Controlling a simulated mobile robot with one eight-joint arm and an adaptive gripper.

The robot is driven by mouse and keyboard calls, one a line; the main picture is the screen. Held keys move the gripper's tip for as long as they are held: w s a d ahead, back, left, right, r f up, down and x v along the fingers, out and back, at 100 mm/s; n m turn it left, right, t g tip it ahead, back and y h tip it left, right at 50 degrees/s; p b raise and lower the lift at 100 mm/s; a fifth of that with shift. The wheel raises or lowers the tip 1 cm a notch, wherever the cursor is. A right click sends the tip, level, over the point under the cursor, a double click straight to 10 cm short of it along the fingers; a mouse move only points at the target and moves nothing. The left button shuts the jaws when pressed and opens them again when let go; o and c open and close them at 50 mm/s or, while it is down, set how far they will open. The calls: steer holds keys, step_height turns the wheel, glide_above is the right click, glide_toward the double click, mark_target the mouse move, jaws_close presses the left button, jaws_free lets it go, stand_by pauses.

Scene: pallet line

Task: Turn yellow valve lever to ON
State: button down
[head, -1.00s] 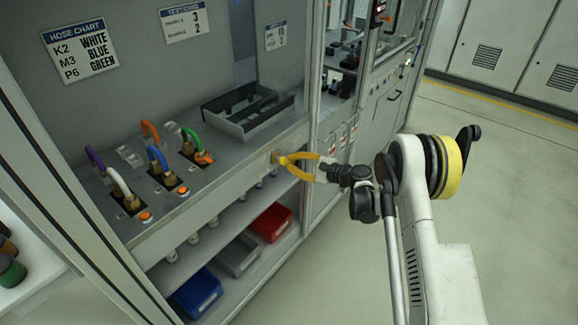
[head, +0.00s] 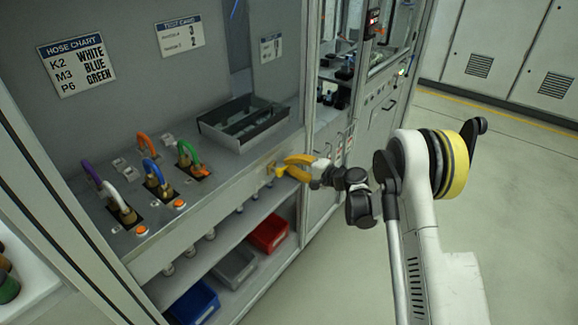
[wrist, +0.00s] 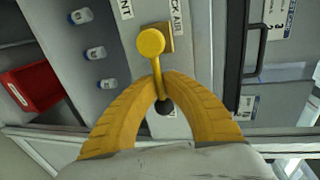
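The yellow valve lever (wrist: 155,75) is on the front face of the bench, with a round yellow hub (wrist: 152,42) and a black ball at its free end (wrist: 164,107). In the head view the yellow valve (head: 270,168) shows at the bench's right front edge, partly hidden by my fingers. My gripper (wrist: 161,76) has its two yellow fingers closed in on the lever's shaft, one on each side, between hub and ball. In the head view my gripper (head: 281,168) reaches the valve from the right.
Labels partly reading "NT" (wrist: 124,8) and "CK AIR" (wrist: 178,10) flank the hub. A dark tray (head: 245,130) and colored hoses (head: 150,170) are on the bench top. Red (head: 268,233), grey (head: 234,265) and blue (head: 194,303) bins sit below. Open floor (head: 500,190) lies right.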

steer(key=shift+d, duration=0.1)
stand_by(0.3)
steer(key=c, duration=1.5)
jaws_free()
steer(key=shift+c, duration=0.2)
steer(key=v, duration=1.2)
